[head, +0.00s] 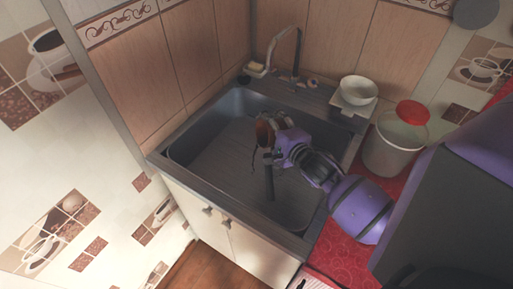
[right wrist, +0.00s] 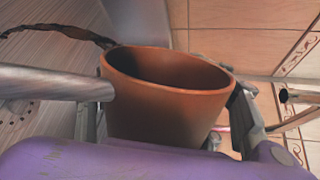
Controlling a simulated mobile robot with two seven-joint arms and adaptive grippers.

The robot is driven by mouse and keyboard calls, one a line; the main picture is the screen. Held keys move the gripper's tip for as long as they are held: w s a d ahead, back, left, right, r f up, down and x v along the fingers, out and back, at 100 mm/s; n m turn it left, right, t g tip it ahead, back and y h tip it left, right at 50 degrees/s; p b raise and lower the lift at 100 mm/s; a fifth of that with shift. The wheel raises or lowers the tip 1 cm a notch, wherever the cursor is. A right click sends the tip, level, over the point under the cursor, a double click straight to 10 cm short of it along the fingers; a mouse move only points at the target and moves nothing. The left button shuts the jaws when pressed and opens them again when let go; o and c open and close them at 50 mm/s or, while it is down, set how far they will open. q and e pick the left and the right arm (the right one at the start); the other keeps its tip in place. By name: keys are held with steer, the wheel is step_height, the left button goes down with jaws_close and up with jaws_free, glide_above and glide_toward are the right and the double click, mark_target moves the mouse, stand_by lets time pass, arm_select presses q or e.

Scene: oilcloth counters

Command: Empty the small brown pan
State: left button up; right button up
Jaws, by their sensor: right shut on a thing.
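The small brown pan (head: 263,132) is held above the sink basin, tilted onto its side. In the right wrist view the pan (right wrist: 165,110) fills the middle, with its rim showing and its inside dark. My right gripper (head: 270,150) is shut on it, with fingers on both sides of the pan. A thin dark brown strand (right wrist: 60,32) runs left from the rim; I cannot tell whether it is liquid or solid. A dark upright bar (head: 269,185) shows below the gripper. The pan's contents cannot be made out. My left gripper is not in view.
The grey sink (head: 210,150) lies beneath the pan, with a tap (head: 297,60) behind. A white bowl (head: 359,89) stands at the sink's back right corner.

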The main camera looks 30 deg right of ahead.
steer(key=shift+w+a+r, duration=0.1)
steer(key=shift+r, duration=0.15)
steer(key=shift+a+f, duration=0.1)
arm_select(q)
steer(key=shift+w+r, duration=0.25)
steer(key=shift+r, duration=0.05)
arm_select(e)
steer(key=shift+r+n, duration=0.2)
steer(key=shift+n, duration=0.1)
arm_select(q)
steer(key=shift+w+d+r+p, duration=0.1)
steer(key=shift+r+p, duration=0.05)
steer(key=shift+p, duration=0.15)
arm_select(e)
steer(key=shift+r, duration=0.1)
arm_select(q)
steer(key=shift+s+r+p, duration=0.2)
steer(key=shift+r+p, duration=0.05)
steer(key=shift+p, duration=0.15)
arm_select(e)
steer(key=shift+a+r+n+h, duration=0.1)
steer(key=shift+n+h, duration=0.2)
steer(key=shift+n, duration=0.1)
